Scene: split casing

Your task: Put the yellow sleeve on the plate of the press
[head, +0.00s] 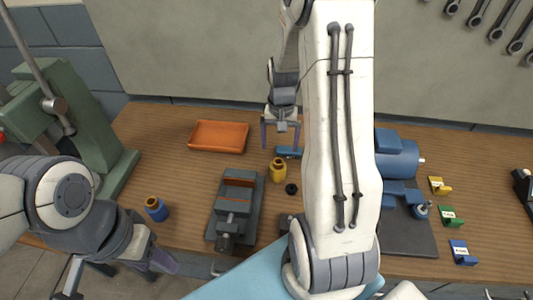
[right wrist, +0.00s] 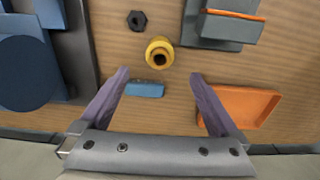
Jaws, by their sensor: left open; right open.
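The yellow sleeve (head: 277,170) stands on the wooden bench, right of the vise. In the right wrist view the yellow sleeve (right wrist: 159,52) shows its round hole, just beyond the fingertips. My right gripper (head: 281,135) is open and empty, behind the sleeve in the head view; its two purple fingers (right wrist: 160,75) are spread apart and do not touch the sleeve. The green press (head: 82,125) stands at the left; my left arm hides part of its base, and I cannot make out its plate. My left gripper (head: 155,263) is open at the lower left, partly hidden.
A blue sleeve (head: 156,208) stands right of the press. The grey vise (head: 235,205), a black nut (head: 291,188), an orange tray (head: 218,136) and a blue block (right wrist: 145,90) are near the yellow sleeve. A blue motor (head: 397,160) stands at the right.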

